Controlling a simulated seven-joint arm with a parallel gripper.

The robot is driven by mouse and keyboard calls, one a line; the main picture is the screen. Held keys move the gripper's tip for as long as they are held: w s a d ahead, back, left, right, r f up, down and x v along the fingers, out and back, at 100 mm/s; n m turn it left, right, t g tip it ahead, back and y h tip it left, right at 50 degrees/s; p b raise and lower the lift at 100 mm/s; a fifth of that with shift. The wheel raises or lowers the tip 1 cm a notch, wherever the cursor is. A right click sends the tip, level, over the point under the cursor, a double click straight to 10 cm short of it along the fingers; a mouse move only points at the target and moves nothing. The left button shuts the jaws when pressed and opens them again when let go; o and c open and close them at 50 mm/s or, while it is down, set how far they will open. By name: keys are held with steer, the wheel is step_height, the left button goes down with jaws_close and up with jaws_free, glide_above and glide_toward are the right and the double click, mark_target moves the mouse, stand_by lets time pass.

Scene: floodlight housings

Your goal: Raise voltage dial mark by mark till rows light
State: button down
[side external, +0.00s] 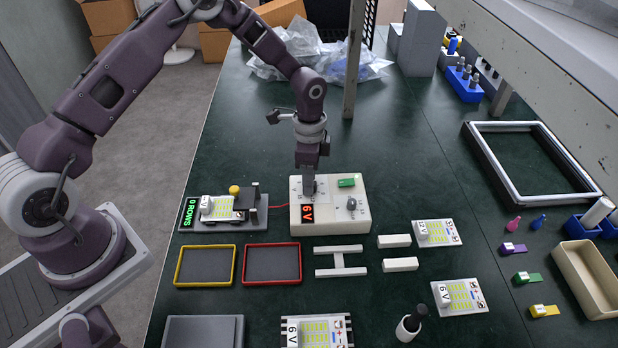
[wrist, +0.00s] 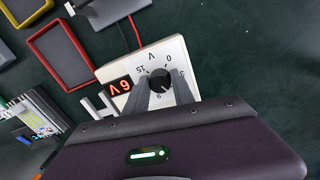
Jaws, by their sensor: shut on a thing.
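The cream supply box (side external: 345,222) stands mid-table. Its red display (side external: 308,214) reads 6V and also shows in the wrist view (wrist: 120,86). My gripper (side external: 309,190) points down at the box's left side. In the wrist view my gripper (wrist: 162,90) has its fingers on either side of the black voltage dial (wrist: 160,76), shut on it. Marks including 0 and 15 show around the dial; the fingers hide part of the scale. Left of the box, a light board (side external: 218,207) sits in a test fixture (side external: 250,217) under a black clamp with a yellow knob. The green readout (side external: 190,212) says 0 ROWS.
A yellow-rimmed tray (side external: 206,283) and a red-rimmed tray (side external: 272,281) lie in front, empty. More boards (side external: 458,297) lie to the right.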

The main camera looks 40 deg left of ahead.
steer(key=c, duration=1.1)
jaws_free()
steer(key=shift+o, duration=0.2)
steer(key=shift+r, duration=0.1)
step_height(320, 180, up, 7)
steer(key=shift+w+a, duration=0.15)
